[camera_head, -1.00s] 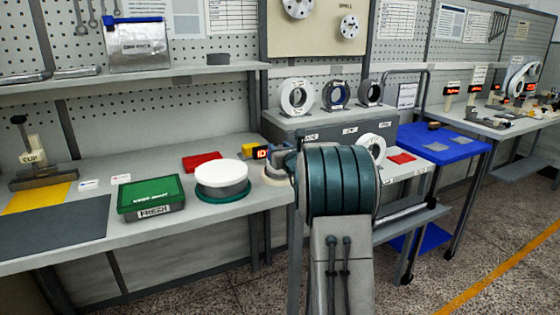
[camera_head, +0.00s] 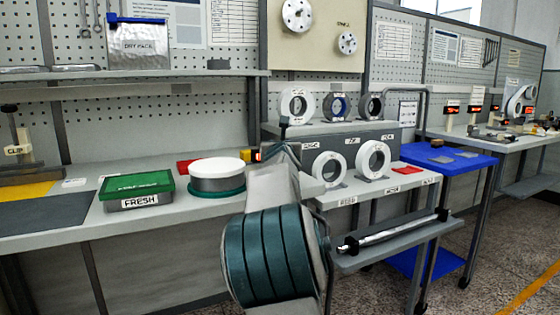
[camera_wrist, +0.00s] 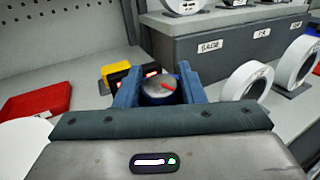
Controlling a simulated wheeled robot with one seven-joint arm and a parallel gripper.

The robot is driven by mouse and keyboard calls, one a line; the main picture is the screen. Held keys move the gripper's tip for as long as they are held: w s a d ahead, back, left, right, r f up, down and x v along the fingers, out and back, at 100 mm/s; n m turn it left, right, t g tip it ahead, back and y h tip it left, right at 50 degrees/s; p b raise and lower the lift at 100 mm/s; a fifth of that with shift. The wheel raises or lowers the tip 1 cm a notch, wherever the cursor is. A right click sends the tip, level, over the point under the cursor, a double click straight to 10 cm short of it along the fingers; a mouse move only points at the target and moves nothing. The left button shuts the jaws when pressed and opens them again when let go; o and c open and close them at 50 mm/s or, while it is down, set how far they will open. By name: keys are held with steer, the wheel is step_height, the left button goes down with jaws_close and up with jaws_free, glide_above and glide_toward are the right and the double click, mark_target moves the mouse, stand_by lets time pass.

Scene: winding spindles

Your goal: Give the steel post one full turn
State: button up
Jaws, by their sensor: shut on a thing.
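The steel post shows in the wrist view as a round grey metal top (camera_wrist: 154,94) with a red mark pointing to the right. My gripper (camera_wrist: 159,84) has one blue finger on each side of the post, and it is shut on it. In the head view my gripper (camera_head: 285,148) is at the right end of the bench, partly behind my arm. The post cannot be made out there. The lower part of the post is hidden in the wrist view.
A white-topped round drum (camera_head: 217,172) and a green-lidded box (camera_head: 137,190) stand left on the bench. A yellow block (camera_wrist: 116,72) is close behind the fingers. A grey stand (camera_head: 350,146) with several spools is to the right, then a blue cart (camera_head: 452,154).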

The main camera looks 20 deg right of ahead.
steer(key=b, duration=0.1)
steer(key=m+h+b, duration=0.1)
steer(key=shift+a+f+g+h+b, duration=0.1)
steer(key=shift+f+g+h+b, duration=0.2)
steer(key=shift+f+g, duration=0.1)
steer(key=shift+r+m+h+b, duration=0.15)
steer(key=shift+m+h+b, duration=0.25)
steer(key=shift+b, duration=0.2)
steer(key=shift+g+h, duration=0.3)
steer(key=shift+g, duration=0.1)
steer(key=shift+r+m+g+h+b, duration=0.2)
steer(key=shift+m+g+h+b, duration=0.35)
steer(key=shift+m+g+h, duration=0.5)
steer(key=shift+m+g+h, duration=0.35)
steer(key=shift+m+h, duration=0.2)
steer(key=shift+h, duration=0.1)
steer(key=o, duration=1)
steer(key=b+v, duration=0.1)
steer(key=v, duration=1.2)
steer(key=shift+s+a, duration=0.25)
steer(key=shift+a, duration=0.05)
